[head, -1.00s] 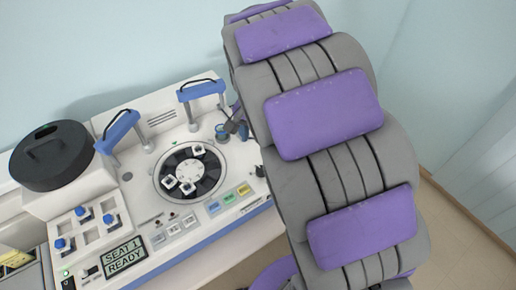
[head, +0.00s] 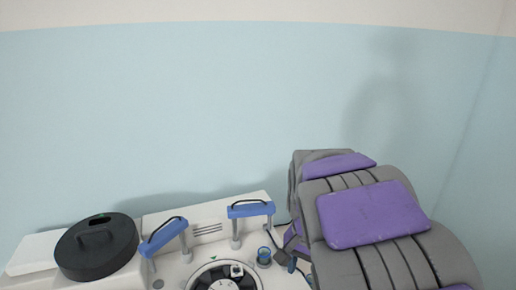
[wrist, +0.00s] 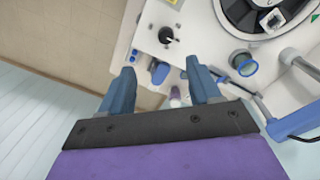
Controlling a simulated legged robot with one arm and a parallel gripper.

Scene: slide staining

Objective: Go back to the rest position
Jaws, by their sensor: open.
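My gripper (wrist: 160,92) is open and empty in the wrist view, its two blue fingers apart. It hangs beside the edge of the white staining machine (wrist: 205,45), with the floor showing at left. In the head view my grey and purple arm (head: 375,215) fills the lower right, and the gripper's fingers show only in part behind it, near the machine's right end. The round carousel (head: 225,278) is cut off by the bottom edge.
A black round lid (head: 97,250) sits at the machine's left. Two blue handles (head: 163,236) (head: 251,209) stand at its back. A small blue-rimmed cup (head: 264,256) is close to my gripper; it also shows in the wrist view (wrist: 244,64). The blue wall (head: 200,110) above is bare.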

